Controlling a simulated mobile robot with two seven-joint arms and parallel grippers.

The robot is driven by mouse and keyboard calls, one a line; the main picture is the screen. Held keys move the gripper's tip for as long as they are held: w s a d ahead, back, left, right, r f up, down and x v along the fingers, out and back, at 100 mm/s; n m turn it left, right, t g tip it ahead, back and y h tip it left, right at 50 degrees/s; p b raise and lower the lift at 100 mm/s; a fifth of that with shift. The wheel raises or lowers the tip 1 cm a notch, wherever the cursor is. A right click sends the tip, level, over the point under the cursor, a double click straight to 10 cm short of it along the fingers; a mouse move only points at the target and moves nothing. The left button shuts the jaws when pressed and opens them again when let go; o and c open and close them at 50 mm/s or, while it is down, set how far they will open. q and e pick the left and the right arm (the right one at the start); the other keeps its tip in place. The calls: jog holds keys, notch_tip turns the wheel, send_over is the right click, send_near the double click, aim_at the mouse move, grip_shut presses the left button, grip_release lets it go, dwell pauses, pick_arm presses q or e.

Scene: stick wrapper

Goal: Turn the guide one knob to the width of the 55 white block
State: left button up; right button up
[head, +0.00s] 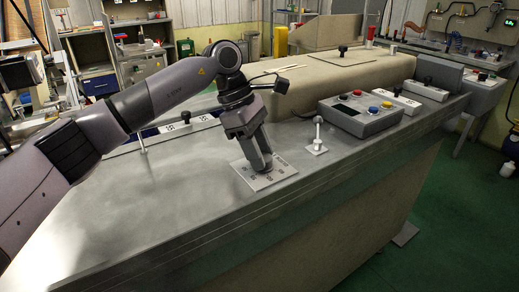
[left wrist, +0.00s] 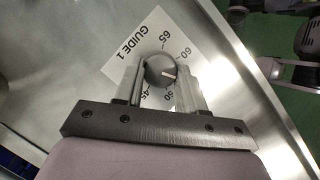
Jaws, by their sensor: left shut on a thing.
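My left gripper (head: 262,168) points down onto the guide one plate (head: 282,172) on the metal table. In the left wrist view, the fingers (left wrist: 160,80) are shut on the round grey knob (left wrist: 158,66), one on each side. The knob's white pointer mark points right, toward the right finger. The plate (left wrist: 118,62) reads "GUIDE 1", with 65, 60, 50 and 45 visible around the knob. The stretch between 60 and 50 is hidden by the right finger. The knob is hidden in the head view. I cannot make out which white block is the 55 one. My right gripper is not in view.
A small lever on a white base (head: 318,147) stands right of the plate. Beyond it is a control box (head: 360,118) with coloured buttons. White pieces with black knobs (head: 400,104) lie at the right, and marked white pieces (head: 172,128) at the left. The table's front is clear.

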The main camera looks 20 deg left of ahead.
pick_arm(q)
jog(key=shift+r, duration=0.1)
jog(key=o, duration=1.1)
jog(key=shift+c, duration=0.2)
jog(key=v, duration=0.7)
jog(key=shift+r, duration=0.1)
